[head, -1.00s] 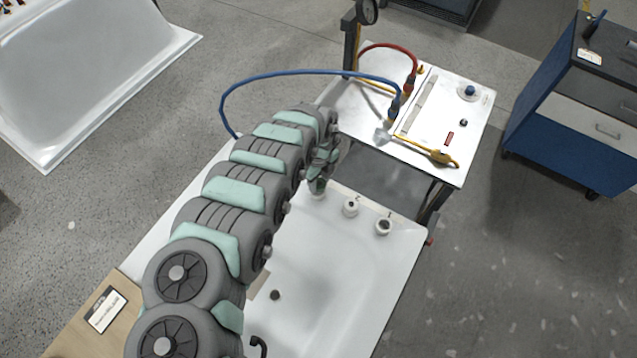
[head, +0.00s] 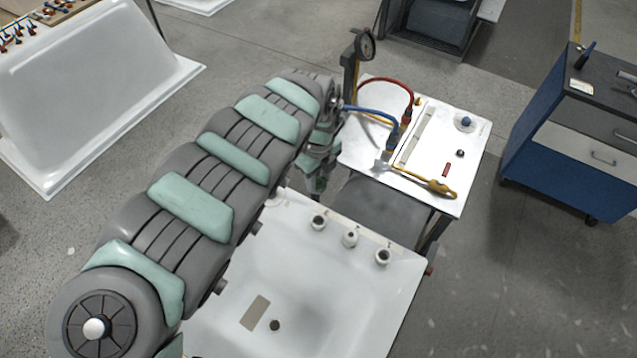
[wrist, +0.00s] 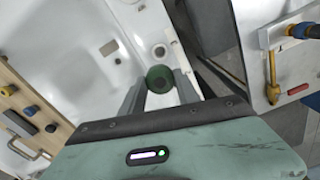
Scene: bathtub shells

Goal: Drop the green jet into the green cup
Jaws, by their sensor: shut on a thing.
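In the wrist view my gripper (wrist: 160,88) is shut on a round green piece with a dark centre, the green jet (wrist: 160,73). In the head view my gripper (head: 317,178) hangs at the end of the arm, over the far end of the white tub. The jet cannot be made out there. A round fitting (wrist: 159,51) shows just beyond the jet in the wrist view. I cannot pick out a green cup.
A white-topped bench (head: 440,130) behind the tub holds hoses, a gauge (head: 366,46) and a yellow-handled tool (head: 428,182). A blue cabinet (head: 560,140) stands right. A wooden board (wrist: 30,120) with coloured fittings is left in the wrist view. The tub basin is open.

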